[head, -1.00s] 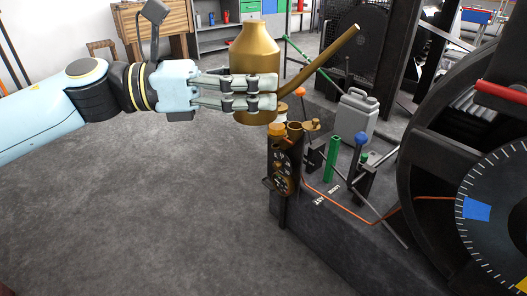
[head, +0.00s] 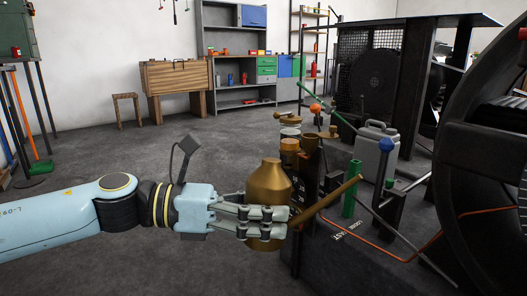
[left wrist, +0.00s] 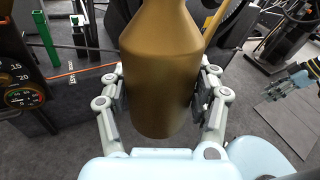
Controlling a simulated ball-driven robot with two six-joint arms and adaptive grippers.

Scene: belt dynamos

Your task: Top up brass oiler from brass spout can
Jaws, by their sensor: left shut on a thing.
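The brass spout can (head: 268,182) is in my left gripper (head: 265,220), whose fingers are shut around its lower body. The can stands about upright, its long spout (head: 330,203) slanting up to the right. The can also fills the middle of the left wrist view (left wrist: 160,70), between both fingers (left wrist: 162,105). Brass cup-like fittings (head: 290,145) sit on top of the dark post behind the can; I cannot tell surely which one is the oiler. What looks like my right gripper (left wrist: 272,91) shows small at the right of the left wrist view; its jaw state is unclear.
A large dark wheel (head: 480,150) is at right. A wooden bench (head: 177,87) and grey shelves (head: 235,60) stand behind open floor.

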